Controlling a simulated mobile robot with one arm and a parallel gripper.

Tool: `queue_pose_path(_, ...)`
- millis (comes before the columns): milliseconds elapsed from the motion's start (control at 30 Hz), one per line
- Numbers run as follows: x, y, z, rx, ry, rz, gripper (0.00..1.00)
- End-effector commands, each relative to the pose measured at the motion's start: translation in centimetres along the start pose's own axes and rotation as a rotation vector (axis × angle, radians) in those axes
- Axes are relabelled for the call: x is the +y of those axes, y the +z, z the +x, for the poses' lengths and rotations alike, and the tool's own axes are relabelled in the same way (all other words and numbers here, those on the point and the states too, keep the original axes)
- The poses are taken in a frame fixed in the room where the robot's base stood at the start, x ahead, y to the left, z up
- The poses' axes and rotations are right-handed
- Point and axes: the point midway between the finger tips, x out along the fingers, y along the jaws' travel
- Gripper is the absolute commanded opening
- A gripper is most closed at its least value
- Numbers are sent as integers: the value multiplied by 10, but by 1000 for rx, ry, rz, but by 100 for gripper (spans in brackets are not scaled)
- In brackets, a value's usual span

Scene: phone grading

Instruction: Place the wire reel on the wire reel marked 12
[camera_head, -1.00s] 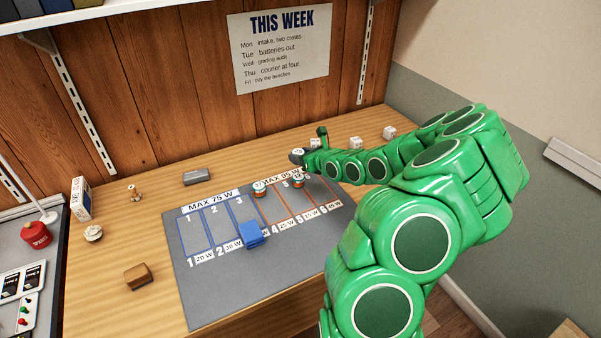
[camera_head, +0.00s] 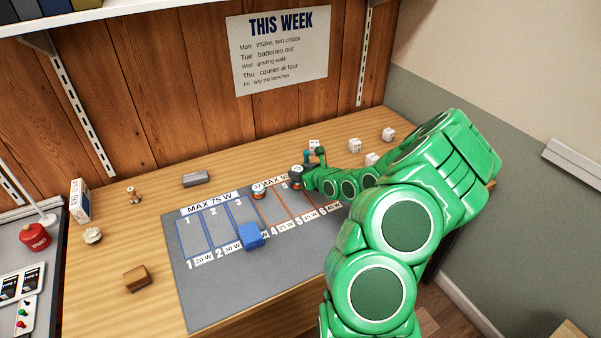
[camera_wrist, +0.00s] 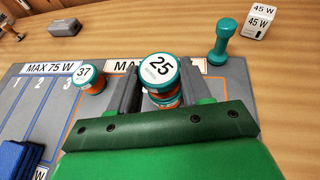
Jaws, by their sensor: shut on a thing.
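My gripper (camera_wrist: 163,86) is shut on a wire reel marked 25 (camera_wrist: 158,68), with a finger on either side. The reel has a white top and a teal rim. An orange and teal reel (camera_wrist: 166,101) shows directly beneath it; its top label is hidden and I cannot tell whether the two touch. A reel marked 37 (camera_wrist: 86,76) stands to the left on the grey mat (camera_head: 215,290), apart from the fingers. In the head view, my gripper (camera_head: 299,174) is low at the mat's back right, and the 37 reel (camera_head: 259,191) is left of it.
A teal dumbbell-shaped piece (camera_wrist: 222,42) stands just behind and right of my gripper. White cubes (camera_head: 354,145) sit further right. A blue block (camera_head: 251,236) lies on the mat and a brown block (camera_head: 137,277) on the table at left. The mat's front is clear.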

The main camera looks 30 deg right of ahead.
Motion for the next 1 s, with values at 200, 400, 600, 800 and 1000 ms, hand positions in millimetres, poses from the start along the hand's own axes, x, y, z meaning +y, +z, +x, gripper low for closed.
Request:
queue_pose_path(200,0,-2,1,0,0,1,18)
queue_pose_path(400,0,-3,1,0,0,0,71)
queue_pose_path(600,0,-3,1,0,0,0,74)
queue_pose_path(800,0,0,0,1,0,0,74)
queue_pose_path(1000,-2,-1,-18,1,-3,5,74)
